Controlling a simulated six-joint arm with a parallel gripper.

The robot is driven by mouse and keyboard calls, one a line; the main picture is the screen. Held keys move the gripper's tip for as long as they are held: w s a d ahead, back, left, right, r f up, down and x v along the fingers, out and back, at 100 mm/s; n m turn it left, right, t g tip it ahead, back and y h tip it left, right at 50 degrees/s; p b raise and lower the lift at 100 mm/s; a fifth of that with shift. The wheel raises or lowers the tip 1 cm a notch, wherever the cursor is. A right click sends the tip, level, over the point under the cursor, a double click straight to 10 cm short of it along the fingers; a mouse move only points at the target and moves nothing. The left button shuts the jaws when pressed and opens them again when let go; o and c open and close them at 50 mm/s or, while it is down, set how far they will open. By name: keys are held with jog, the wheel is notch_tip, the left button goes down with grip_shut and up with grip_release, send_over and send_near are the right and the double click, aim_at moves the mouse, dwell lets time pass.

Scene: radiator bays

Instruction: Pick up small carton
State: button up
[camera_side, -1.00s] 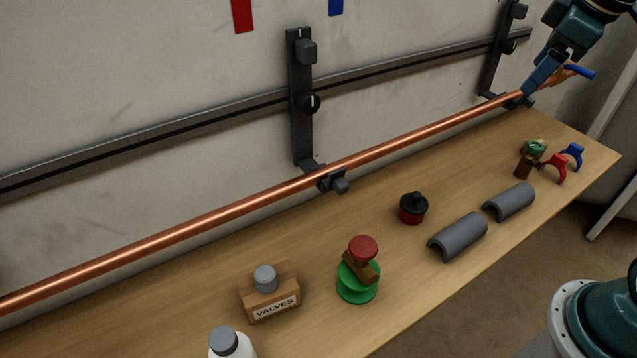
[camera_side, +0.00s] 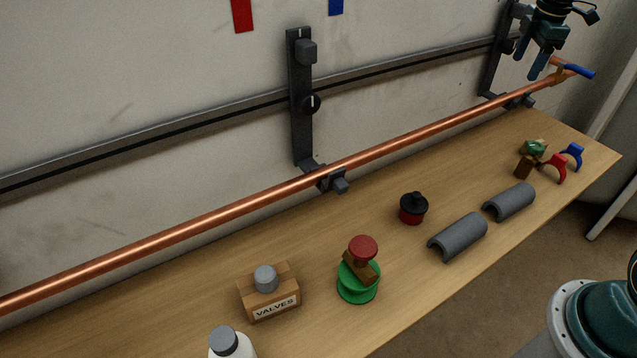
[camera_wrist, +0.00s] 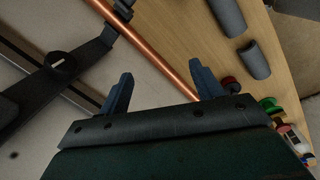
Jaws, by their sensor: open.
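The small carton (camera_side: 278,305) is a brown box with a white label reading VALVES. It sits upright on the bench at the front left, with a grey round piece (camera_side: 265,276) on its top. My gripper (camera_side: 528,63) is at the upper right, above the copper pipe's far end and far from the carton. Its two blue fingers are apart with nothing between them, and they also show in the wrist view (camera_wrist: 163,83). I cannot make out the carton clearly in the wrist view.
The copper pipe (camera_side: 420,133) runs along the wall above the bench, held by brackets (camera_side: 302,100). A green spool with a red top (camera_side: 358,286), a red and black pot (camera_side: 413,209), grey half-shells (camera_side: 460,236) and a white bottle (camera_side: 230,345) stand around. Bare wood lies between them.

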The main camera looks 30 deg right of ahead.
jog(key=d+f, duration=0.2)
jog(key=d, duration=0.1)
jog(key=d+f+n, duration=0.1)
jog(key=d+f, duration=0.2)
jog(key=d+f+n, duration=0.1)
jog(key=d+f, duration=0.1)
jog(key=d, duration=0.1)
jog(key=shift+s+d+f+g, duration=0.15)
jog(key=shift+s+d+g, duration=0.05)
jog(key=shift+d+g, duration=0.1)
jog(key=shift+s+d+f+n+g+y, duration=0.15)
jog(key=shift+s+d+f+n, duration=0.35)
jog(key=shift+d+f, duration=1.45)
jog(key=shift+s+d+f+n+g+y, duration=0.15)
jog(key=shift+s+d+f+n, duration=0.35)
jog(key=shift+f, duration=2.85)
jog(key=shift+s+d+f+n+g+y, duration=0.15)
jog(key=shift+s+d+f, duration=0.75)
jog(key=shift+f, duration=1.75)
jog(key=shift+w+d+f, duration=0.1)
jog(key=shift+w+d, duration=0.1)
jog(key=shift+w, duration=0.05)
jog(key=shift+s+d+f, duration=0.1)
jog(key=shift+d+f, duration=0.05)
jog(key=shift+f, duration=2.45)
jog(key=c, duration=1.1)
